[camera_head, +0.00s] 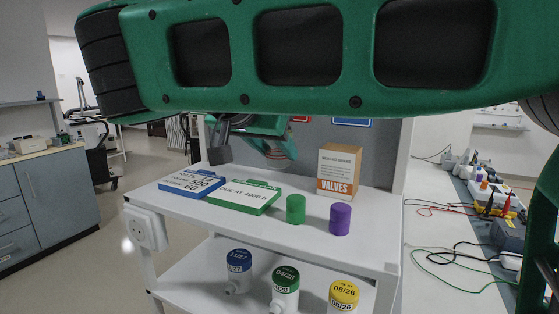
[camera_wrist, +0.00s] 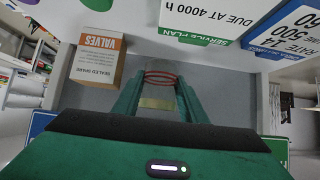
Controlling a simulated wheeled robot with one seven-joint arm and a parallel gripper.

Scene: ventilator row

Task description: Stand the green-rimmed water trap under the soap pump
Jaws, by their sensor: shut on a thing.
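In the wrist view my gripper (camera_wrist: 160,88) is shut on a clear-looking thing with red rings (camera_wrist: 160,76) and a pale yellowish band. I see no green rim on it, and cannot tell whether it is the water trap. In the head view my gripper (camera_head: 276,146) is partly hidden under my large green arm link, above the back of the white trolley top (camera_head: 285,232). A green-capped white jar (camera_head: 285,287) dated 04/28 stands on the trolley's lower shelf. No soap pump is recognisable in either view.
A valves box (camera_head: 339,170), a green cylinder (camera_head: 295,209), a purple cylinder (camera_head: 340,219) and blue (camera_head: 192,182) and green (camera_head: 243,197) signs occupy the top. Blue-capped (camera_head: 238,271) and yellow-capped (camera_head: 343,296) jars flank the green-capped one. Cables (camera_head: 462,245) cross the right bench.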

